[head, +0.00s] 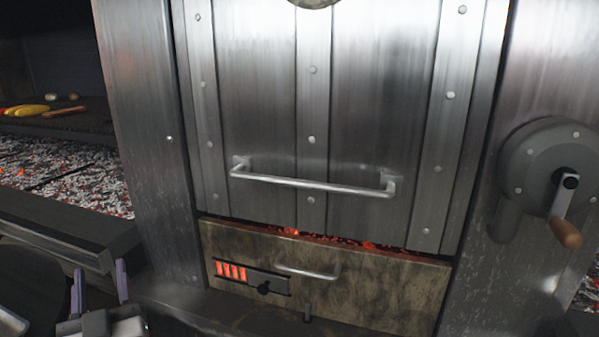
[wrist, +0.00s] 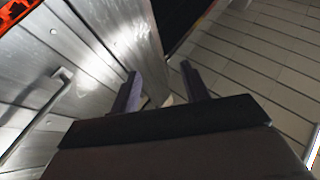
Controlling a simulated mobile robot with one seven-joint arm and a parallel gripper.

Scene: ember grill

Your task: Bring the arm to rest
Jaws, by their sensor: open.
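My gripper (head: 99,290) is at the lower left of the head view, in front of the grill's lower left edge. Its two fingers stand apart with nothing between them. In the wrist view the gripper (wrist: 160,90) also shows open and empty, with a steel panel on the left and a tiled surface on the right behind it.
A riveted steel door (head: 370,100) with a bar handle (head: 310,186) fills the middle. Below it is a drawer (head: 380,290) with a small handle and glowing slots. A crank (head: 565,190) juts out at right. Glowing coals (head: 60,180) and food (head: 30,110) are at left.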

